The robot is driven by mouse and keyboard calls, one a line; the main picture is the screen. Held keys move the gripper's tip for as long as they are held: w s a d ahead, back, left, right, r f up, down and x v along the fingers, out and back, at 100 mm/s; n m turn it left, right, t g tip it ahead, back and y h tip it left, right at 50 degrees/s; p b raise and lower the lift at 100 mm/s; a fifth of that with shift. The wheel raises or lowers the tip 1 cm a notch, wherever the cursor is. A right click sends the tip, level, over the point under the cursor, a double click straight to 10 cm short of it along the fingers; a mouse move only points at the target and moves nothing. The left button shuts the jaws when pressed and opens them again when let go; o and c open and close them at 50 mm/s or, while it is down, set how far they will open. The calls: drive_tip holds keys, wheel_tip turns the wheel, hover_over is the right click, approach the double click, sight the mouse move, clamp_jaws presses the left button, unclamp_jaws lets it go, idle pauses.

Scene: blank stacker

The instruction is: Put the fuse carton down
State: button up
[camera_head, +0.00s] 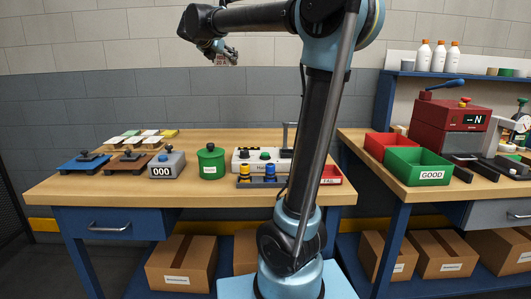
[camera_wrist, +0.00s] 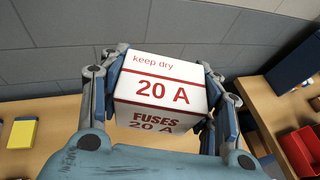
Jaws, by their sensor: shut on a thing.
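The fuse carton (camera_wrist: 160,92) is a white box with red print reading "keep dry", "20 A" and "FUSES". It fills the middle of the wrist view. My gripper (camera_head: 228,54) is shut on the carton, with one finger along its left side and one along its right. In the head view the gripper is raised well above the back of the left workbench (camera_head: 250,146), in front of the wall. The carton is too small and covered there to make out clearly. It touches nothing but the gripper.
The left bench holds a blue stand (camera_head: 83,163), a brown stand (camera_head: 132,163), a "000" counter (camera_head: 166,166), a green pot (camera_head: 211,161), a white control box (camera_head: 262,160) and a red FAIL bin (camera_head: 330,175). Its back middle is bare. The right bench holds a green GOOD bin (camera_head: 432,176).

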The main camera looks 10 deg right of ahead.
drive_tip(key=shift+w+d, duration=0.1)
drive_tip(key=shift+d, duration=0.55)
drive_tip(key=shift+w+d+f, duration=0.1)
drive_tip(key=shift+d+f, duration=0.05)
drive_tip(key=shift+f, duration=0.05)
drive_tip(key=w+d+f+m+g+h, duration=0.1)
drive_tip(key=w+d+f, duration=0.1)
drive_tip(key=f, duration=0.4)
drive_tip(key=w+d+f+m+g+h, duration=0.1)
drive_tip(key=w+d+f+m, duration=0.15)
drive_tip(key=f, duration=0.35)
drive_tip(key=m+g+h, duration=0.1)
drive_tip(key=g+h, duration=0.1)
hover_over(251, 137)
wheel_tip(251, 137, down, 10)
drive_tip(key=shift+m, duration=0.25)
drive_tip(key=shift+w+f, duration=0.2)
drive_tip(key=shift+f, duration=5.05)
drive_tip(key=o, duration=1.1)
drive_tip(key=shift+f, duration=0.1)
